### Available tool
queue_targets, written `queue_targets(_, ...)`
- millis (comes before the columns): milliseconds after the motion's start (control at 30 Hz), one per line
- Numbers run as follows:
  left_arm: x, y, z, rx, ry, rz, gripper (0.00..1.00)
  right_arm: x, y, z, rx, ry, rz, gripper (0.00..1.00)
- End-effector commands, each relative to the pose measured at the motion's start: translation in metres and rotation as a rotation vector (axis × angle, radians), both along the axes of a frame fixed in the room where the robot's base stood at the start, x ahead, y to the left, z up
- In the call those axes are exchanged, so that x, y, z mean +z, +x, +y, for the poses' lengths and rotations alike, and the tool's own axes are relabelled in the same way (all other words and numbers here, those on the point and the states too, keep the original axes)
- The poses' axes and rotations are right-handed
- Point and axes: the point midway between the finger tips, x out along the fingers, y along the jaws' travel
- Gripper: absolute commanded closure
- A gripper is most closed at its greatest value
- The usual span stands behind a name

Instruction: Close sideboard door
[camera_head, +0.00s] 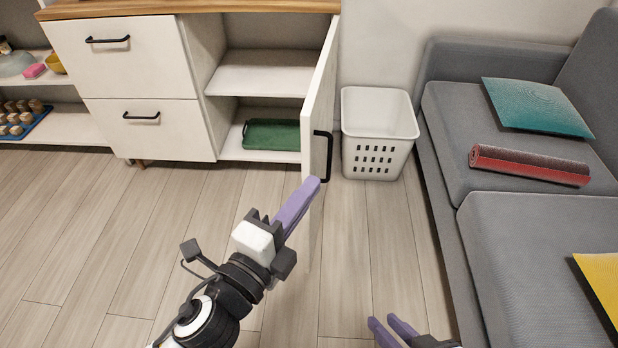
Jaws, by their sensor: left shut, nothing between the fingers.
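The white sideboard (158,80) with a wooden top stands at the back. Its right-hand door (318,105) is hinged on the right and stands wide open toward me, with a black handle (323,156) on its face to the right. My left gripper (313,184) is shut and empty; its purple fingertips are by the lower front edge of the door, just below the handle, and I cannot tell whether they touch. My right gripper (390,326) is low at the bottom edge, with its purple fingers apart, clear of the door.
The open compartment has a shelf (258,80) and a green tray (271,134) on its floor. A white basket (377,133) stands right of the door. A grey sofa (530,240) fills the right side. Wood floor in front is clear.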

Motion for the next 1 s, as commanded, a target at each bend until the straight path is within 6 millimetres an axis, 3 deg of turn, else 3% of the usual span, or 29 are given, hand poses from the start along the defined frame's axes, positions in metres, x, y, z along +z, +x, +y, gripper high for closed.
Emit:
queue_targets(167, 0.002, 0.019, -0.009, 0.000, 0.003, -0.007, 1.00, 0.000, 0.001, 0.001, 0.003, -0.001, 0.002, 0.77)
queue_targets(533, 0.001, 0.089, -0.043, 0.001, 0.002, -0.005, 1.00, -0.009, 0.004, 0.007, 0.031, -0.004, 0.028, 0.77)
queue_targets(700, -0.001, 0.092, -0.016, 0.002, 0.004, 0.000, 1.00, -0.011, 0.004, 0.008, 0.041, -0.005, 0.041, 0.77)
queue_targets(1000, 0.001, 0.093, -0.002, 0.000, 0.000, 0.000, 1.00, -0.014, 0.002, 0.010, 0.049, -0.007, 0.055, 0.77)
